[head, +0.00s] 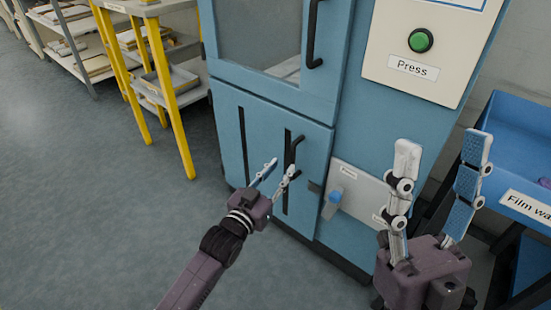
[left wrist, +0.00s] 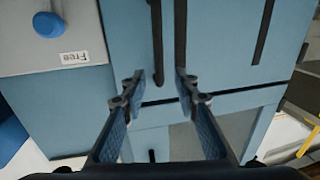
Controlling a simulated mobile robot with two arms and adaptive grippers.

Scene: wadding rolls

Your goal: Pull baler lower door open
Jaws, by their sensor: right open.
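The baler's blue lower door (head: 262,140) sits flush in the cabinet, with dark vertical slots and a black bar handle (head: 290,150) near its right edge. My left gripper (head: 278,173) is open in front of the door, by the handle's lower part. In the left wrist view the handle (left wrist: 157,45) appears in the gap between the open fingertips (left wrist: 160,85); I cannot tell whether they touch it. My right gripper (head: 440,158) is open and empty, pointing up in front of the baler's right side.
Above is the upper door with a window (head: 260,35) and black handle (head: 314,35). Right of the lower door is a panel with a blue knob (head: 335,196). A green Press button (head: 421,40) is above it. A yellow-legged shelf (head: 180,115) stands left; a blue bin (head: 515,130) stands right. The left floor is clear.

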